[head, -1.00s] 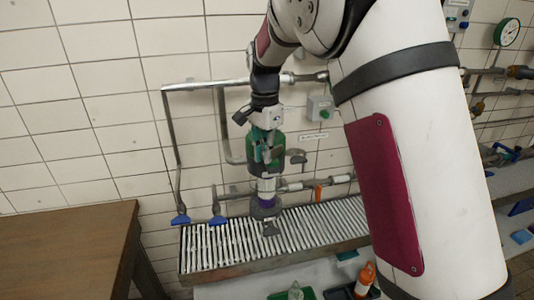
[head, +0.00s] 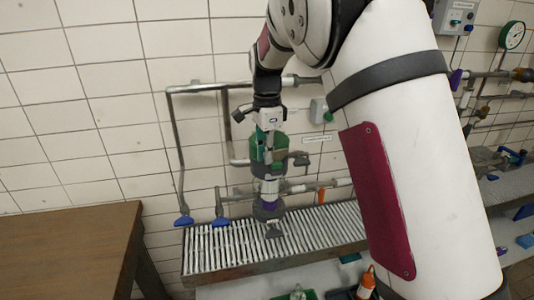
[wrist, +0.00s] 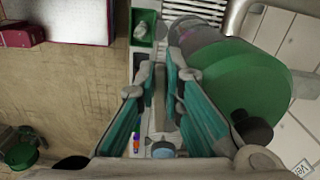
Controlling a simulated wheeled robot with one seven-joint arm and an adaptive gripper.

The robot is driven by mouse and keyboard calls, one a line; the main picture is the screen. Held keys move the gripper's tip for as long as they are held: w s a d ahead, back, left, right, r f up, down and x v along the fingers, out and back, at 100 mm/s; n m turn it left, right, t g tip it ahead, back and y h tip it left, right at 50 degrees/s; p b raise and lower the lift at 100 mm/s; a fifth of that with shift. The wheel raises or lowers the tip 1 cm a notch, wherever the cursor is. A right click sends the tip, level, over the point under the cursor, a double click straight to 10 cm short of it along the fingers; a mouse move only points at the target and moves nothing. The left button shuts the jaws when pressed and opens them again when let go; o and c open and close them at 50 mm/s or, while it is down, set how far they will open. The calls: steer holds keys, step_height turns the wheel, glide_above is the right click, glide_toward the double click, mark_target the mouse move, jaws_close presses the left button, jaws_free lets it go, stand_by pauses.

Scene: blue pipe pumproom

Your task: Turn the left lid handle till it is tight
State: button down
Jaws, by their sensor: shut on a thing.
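A green housing (head: 277,142) stands over the draining grate in the head view, with a grey fitting and a purple ring below it. My gripper (head: 262,152) reaches down in front of it and covers much of it. In the wrist view the green housing (wrist: 235,80) fills the right side. The two teal fingers of my gripper (wrist: 160,78) are beside it, closed around a narrow grey bar (wrist: 160,95), which appears to be the left lid handle. A grey handle (head: 299,160) sticks out on the housing's right side. The held handle is hidden in the head view.
Grey pipes (head: 200,88) run along the tiled wall, with blue-handled valves (head: 184,220) at lower left. A slatted metal grate (head: 325,225) lies below. A brown table (head: 70,245) stands at left. An orange bottle (head: 367,282) stands at the front.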

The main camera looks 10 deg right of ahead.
steer(key=c, duration=1.7)
jaws_free()
steer(key=shift+r, duration=0.1)
steer(key=shift+s+r, duration=0.1)
steer(key=shift+r, duration=3.85)
